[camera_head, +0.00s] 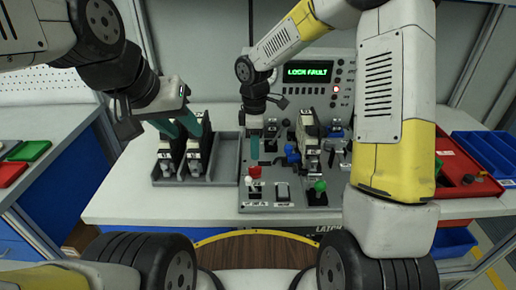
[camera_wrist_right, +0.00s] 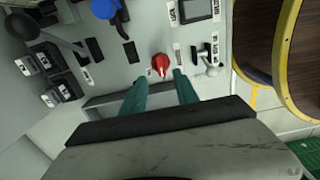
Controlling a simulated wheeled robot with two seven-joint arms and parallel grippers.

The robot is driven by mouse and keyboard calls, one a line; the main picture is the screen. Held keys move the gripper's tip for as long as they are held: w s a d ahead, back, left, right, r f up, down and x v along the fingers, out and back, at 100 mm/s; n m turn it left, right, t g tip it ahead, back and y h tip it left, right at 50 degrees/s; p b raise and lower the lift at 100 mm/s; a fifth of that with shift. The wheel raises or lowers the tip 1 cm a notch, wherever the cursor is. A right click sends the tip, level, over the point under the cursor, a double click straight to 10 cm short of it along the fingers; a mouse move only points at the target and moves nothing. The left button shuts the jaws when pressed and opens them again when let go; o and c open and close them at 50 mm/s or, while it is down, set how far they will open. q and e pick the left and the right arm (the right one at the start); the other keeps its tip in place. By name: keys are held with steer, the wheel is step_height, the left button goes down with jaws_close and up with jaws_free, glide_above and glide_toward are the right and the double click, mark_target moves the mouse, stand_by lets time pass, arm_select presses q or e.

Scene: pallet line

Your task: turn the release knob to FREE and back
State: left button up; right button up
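The red release knob (camera_wrist_right: 160,65) sits on the grey panel; the right wrist view shows it just beyond and between the tips of my right gripper (camera_wrist_right: 161,78). The head view shows the red knob (camera_head: 255,171) on the left part of the panel (camera_head: 285,207), just below my right gripper (camera_head: 255,158). The right gripper's teal fingers are apart, with no contact on the knob visible. The knob's label is too small to read. My left gripper (camera_head: 180,130) has its teal fingers apart, near the tops of black-and-white modules (camera_head: 165,155); whether it touches them is unclear.
A display (camera_head: 308,73) reads LOCK FAULT in green. A white-tipped lever (camera_wrist_right: 210,68) stands close to the knob. A grey tray (camera_head: 226,160) holds the modules.

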mark_target(255, 167)
step_height(255, 167, down, 8)
steer(key=shift+r, duration=0.2)
jaws_close()
